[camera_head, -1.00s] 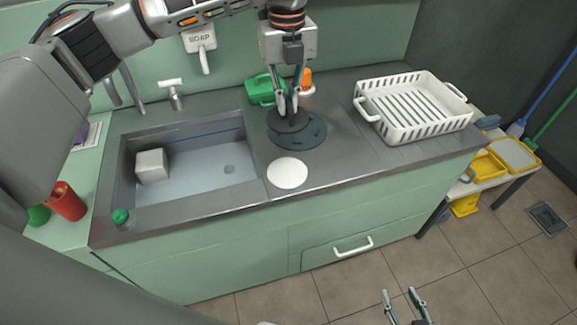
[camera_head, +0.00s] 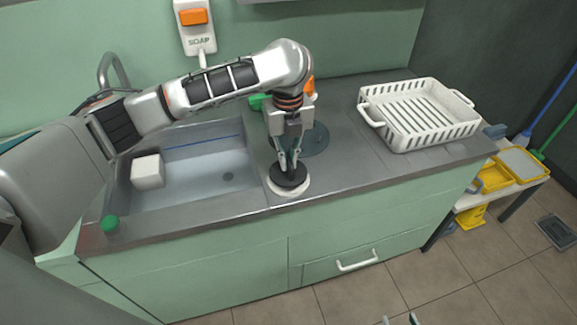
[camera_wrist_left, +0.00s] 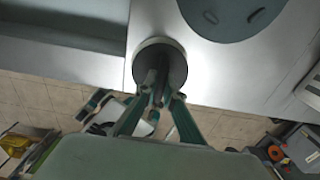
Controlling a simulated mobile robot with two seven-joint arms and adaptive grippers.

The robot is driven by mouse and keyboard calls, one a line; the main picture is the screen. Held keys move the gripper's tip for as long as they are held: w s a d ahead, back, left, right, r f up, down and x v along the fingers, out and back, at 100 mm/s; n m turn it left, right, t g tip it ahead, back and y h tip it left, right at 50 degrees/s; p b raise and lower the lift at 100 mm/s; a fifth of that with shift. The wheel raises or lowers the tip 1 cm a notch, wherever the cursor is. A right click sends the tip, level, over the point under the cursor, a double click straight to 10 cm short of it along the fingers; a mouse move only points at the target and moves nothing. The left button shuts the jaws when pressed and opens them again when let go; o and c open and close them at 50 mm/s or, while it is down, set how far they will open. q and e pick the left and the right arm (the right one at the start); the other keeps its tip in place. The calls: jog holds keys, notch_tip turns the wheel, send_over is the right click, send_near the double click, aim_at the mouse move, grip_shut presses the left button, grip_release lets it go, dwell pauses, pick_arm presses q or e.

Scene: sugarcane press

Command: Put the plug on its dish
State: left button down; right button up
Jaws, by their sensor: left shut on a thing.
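The plug (camera_head: 288,178) is a dark round disc with a grip on top. My left gripper (camera_head: 288,164) is shut on that grip from above. The plug is over the white round dish (camera_head: 287,192) at the front of the counter, with the dish's pale rim showing around it. I cannot tell whether the plug touches the dish. In the left wrist view the plug (camera_wrist_left: 170,60) covers most of the dish (camera_wrist_left: 150,43), and the left fingers (camera_wrist_left: 160,88) meet at its grip. My right gripper (camera_head: 400,320) shows only its two separated tips at the bottom edge.
A dark teal round mat (camera_head: 318,141) lies behind the dish. The sink (camera_head: 205,188) with a white block (camera_head: 148,171) is to the left. A white rack (camera_head: 425,138) stands to the right. A green-capped item (camera_head: 110,224) sits at the sink's front corner.

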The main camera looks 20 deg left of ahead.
pick_arm(q)
notch_tip(320, 180, down, 2)
jog(key=shift+f, duration=0.2)
jog(key=shift+r, duration=0.15)
jog(key=c, duration=2.2)
grip_release()
jog(key=shift+o, duration=0.2)
